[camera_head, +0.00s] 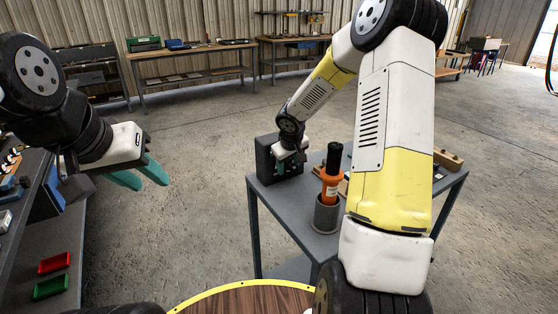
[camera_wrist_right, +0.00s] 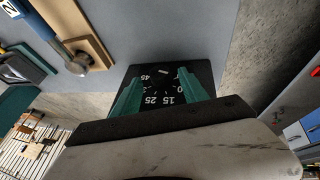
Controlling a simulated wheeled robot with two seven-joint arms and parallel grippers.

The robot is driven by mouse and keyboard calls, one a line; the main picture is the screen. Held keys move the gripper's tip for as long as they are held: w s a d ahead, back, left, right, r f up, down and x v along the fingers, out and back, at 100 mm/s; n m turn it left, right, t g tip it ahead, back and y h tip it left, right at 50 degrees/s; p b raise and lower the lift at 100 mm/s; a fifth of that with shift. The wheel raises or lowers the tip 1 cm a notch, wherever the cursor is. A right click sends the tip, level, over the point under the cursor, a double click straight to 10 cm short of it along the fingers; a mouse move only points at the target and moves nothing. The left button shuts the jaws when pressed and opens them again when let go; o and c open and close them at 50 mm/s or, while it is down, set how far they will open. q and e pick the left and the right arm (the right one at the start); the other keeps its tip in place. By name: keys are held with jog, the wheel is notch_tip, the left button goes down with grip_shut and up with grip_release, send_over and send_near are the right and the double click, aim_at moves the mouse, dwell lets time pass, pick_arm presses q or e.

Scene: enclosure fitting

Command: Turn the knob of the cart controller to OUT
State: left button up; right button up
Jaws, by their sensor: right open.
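The cart controller (camera_head: 264,158) is a dark box standing at the far left corner of the grey cart. My right gripper (camera_head: 290,167) is at its front, with the fingers pointing at its face. In the right wrist view the dark dial face (camera_wrist_right: 160,88) shows white numbers such as 15, 25 and 45, upside down. The teal fingers of my right gripper (camera_wrist_right: 160,95) stand apart on both sides of the dial. The knob itself is not clearly visible, and I cannot read an OUT mark. My left gripper (camera_head: 142,176) is open and empty, away from the cart on the left.
An orange and black tool (camera_head: 331,176) stands in a grey cup (camera_head: 327,214) on the cart, near my right arm. A wooden block (camera_head: 447,159) lies at the cart's right. Red (camera_head: 54,263) and green (camera_head: 51,286) trays sit at lower left. Open floor separates the left bench and cart.

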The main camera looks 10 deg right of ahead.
jog(key=shift+x, duration=0.85)
grip_shut()
jog(key=shift+a+h, duration=0.15)
jog(key=shift+h, duration=0.15)
jog(key=shift+a+t+h, duration=0.15)
jog(key=shift+t+h, duration=0.15)
jog(key=shift+h, duration=0.2)
jog(key=shift+s+a+f+n+t+h, duration=0.15)
jog(key=shift+n+t+h, duration=0.25)
jog(key=shift+h, duration=0.5)
jog(key=t+h, duration=0.1)
jog(key=h, duration=0.1)
jog(key=n+t+h, duration=0.1)
jog(key=h, duration=0.1)
jog(key=shift+a+f, duration=0.15)
jog(key=shift+f, duration=0.1)
